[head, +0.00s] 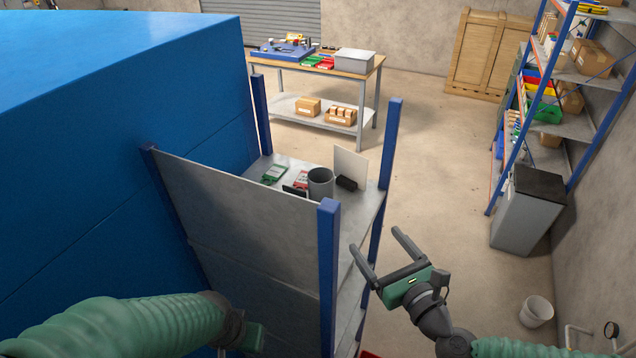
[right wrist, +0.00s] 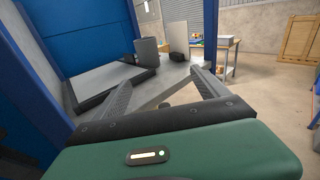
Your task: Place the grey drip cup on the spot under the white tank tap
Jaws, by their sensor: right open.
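The grey drip cup (head: 320,182) stands upright on the grey shelf (head: 362,208) of a blue-post rack. It also shows in the right wrist view (right wrist: 147,51), beyond my fingers. My right gripper (head: 374,238) is open and empty, to the right of the rack's near post and apart from the cup. In the right wrist view its two spread fingers (right wrist: 162,78) point toward the shelf. My left arm reaches in low on the left; part of its green gripper body (head: 254,337) shows, but its fingers are hidden. I cannot make out the white tank tap or the spot.
A grey panel (head: 240,220) closes the rack's near side. A white bucket (head: 536,311) and pipework (head: 580,335) are at lower right. The floor between is clear.

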